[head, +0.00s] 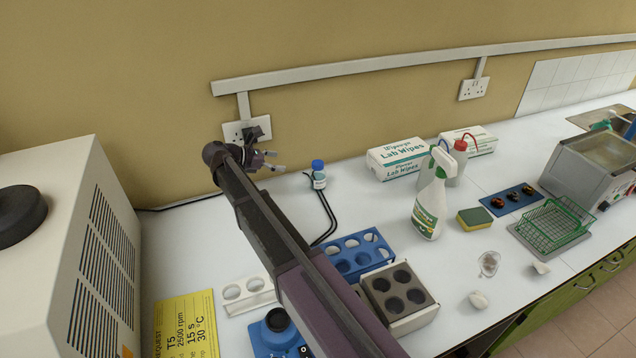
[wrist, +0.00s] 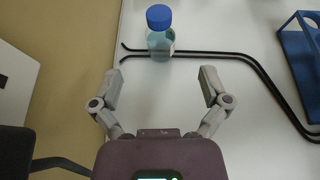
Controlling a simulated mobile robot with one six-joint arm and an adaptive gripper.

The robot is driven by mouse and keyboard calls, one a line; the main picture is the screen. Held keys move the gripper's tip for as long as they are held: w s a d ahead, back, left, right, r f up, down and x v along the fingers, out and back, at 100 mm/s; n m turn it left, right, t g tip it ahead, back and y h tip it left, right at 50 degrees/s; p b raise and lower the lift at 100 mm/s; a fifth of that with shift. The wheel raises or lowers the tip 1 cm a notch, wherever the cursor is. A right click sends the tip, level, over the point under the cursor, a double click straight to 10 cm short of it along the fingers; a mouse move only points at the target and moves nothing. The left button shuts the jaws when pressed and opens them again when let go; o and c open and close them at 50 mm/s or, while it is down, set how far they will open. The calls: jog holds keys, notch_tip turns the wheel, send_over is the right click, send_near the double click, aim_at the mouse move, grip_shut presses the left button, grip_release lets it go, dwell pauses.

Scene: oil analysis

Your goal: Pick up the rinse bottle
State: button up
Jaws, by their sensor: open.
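A small clear bottle with a blue cap and a pale label (head: 318,175) stands upright on the white bench near the wall. It also shows in the wrist view (wrist: 160,42), beyond my fingertips and roughly centred between them. My gripper (head: 277,161) is open and empty, to the left of this bottle and apart from it; its two spread fingers show in the wrist view (wrist: 160,77). A white bottle with a red cap and bent red tube (head: 459,157) stands farther right, partly hidden by a spray bottle (head: 432,200). I cannot tell which bottle is the rinse bottle.
Black cables (head: 328,215) run beside the blue-capped bottle. A blue rack (head: 350,258) and a grey-topped block with holes (head: 398,290) lie nearer. Lab Wipes boxes (head: 398,158) stand behind. A large beige machine (head: 70,250) is at left. The wall is close behind my gripper.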

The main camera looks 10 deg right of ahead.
jog(key=shift+d+f, duration=0.15)
jog(key=shift+f, duration=0.05)
dwell(0.3)
jog(key=b, duration=0.3)
send_near(318, 163)
jog(key=d+f, duration=0.2)
jog(key=d, duration=0.1)
jog(key=shift+w+f, duration=0.3)
jog(key=shift+w+d+f, duration=0.15)
jog(key=shift+w+d, duration=0.05)
jog(key=shift+d, duration=0.4)
jog(key=shift+b+x, duration=1.05)
jog(key=shift+x, duration=1.55)
grip_shut()
